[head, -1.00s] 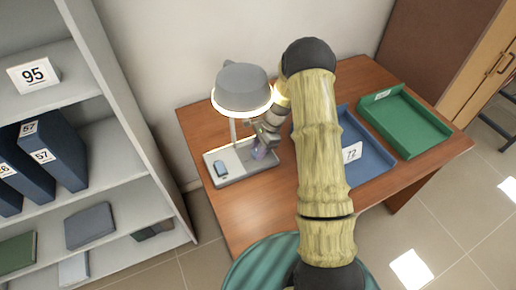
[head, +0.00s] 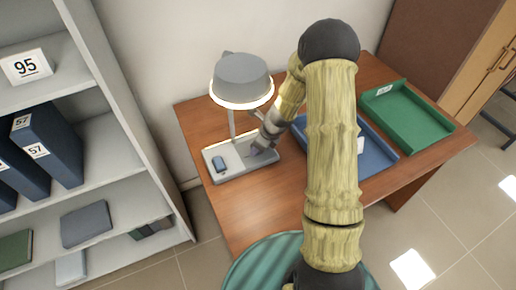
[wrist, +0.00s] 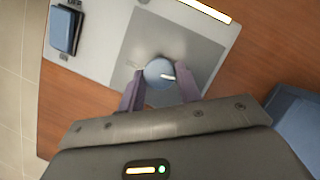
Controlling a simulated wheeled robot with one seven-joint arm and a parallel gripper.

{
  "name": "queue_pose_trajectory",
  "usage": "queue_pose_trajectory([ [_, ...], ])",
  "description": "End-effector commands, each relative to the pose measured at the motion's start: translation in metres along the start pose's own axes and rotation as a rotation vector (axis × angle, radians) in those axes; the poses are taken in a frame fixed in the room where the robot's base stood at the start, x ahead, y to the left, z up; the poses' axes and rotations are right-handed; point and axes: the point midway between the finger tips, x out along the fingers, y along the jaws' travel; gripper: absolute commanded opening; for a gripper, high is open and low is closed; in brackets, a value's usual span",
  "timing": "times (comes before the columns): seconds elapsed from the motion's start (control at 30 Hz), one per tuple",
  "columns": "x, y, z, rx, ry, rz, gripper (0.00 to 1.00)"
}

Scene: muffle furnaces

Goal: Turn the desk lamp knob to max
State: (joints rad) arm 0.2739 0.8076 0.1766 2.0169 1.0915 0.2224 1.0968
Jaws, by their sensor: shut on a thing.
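The desk lamp (head: 240,80) stands at the left of the wooden desk, its grey shade lit underneath. Its light base (head: 236,172) carries a small blue item (head: 218,162) at the left. In the wrist view the round blue knob (wrist: 158,73) sits on a grey panel of the base, with a white pointer mark on its right side. My gripper (wrist: 160,92) is shut on the knob, one purple-grey finger at each side. In the head view my gripper (head: 259,148) is at the right part of the base, and the knob is hidden there.
A blue tray (head: 378,155) lies right of the lamp, partly behind my arm. A green tray (head: 410,120) lies farther right. A shelf (head: 110,140) with binders stands at the left. A teal striped round seat (head: 255,268) is in front of the desk.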

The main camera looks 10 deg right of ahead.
Motion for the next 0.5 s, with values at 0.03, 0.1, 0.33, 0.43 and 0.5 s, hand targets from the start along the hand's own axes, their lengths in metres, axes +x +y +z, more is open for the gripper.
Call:
queue_pose_trajectory([
  [0.03,0.0018,-0.0008,-0.0002,0.034,-0.003,-0.019,0.11],
  [0.1,0.0018,-0.0005,-0.0005,0.083,-0.002,-0.039,0.11],
  [0.33,0.0007,0.0005,0.0005,0.196,-0.003,-0.086,0.11],
  [0.43,-0.0001,0.0005,0.0011,0.225,-0.003,-0.097,0.11],
  [0.5,-0.0005,0.0006,0.0013,0.236,-0.003,-0.102,0.11],
])
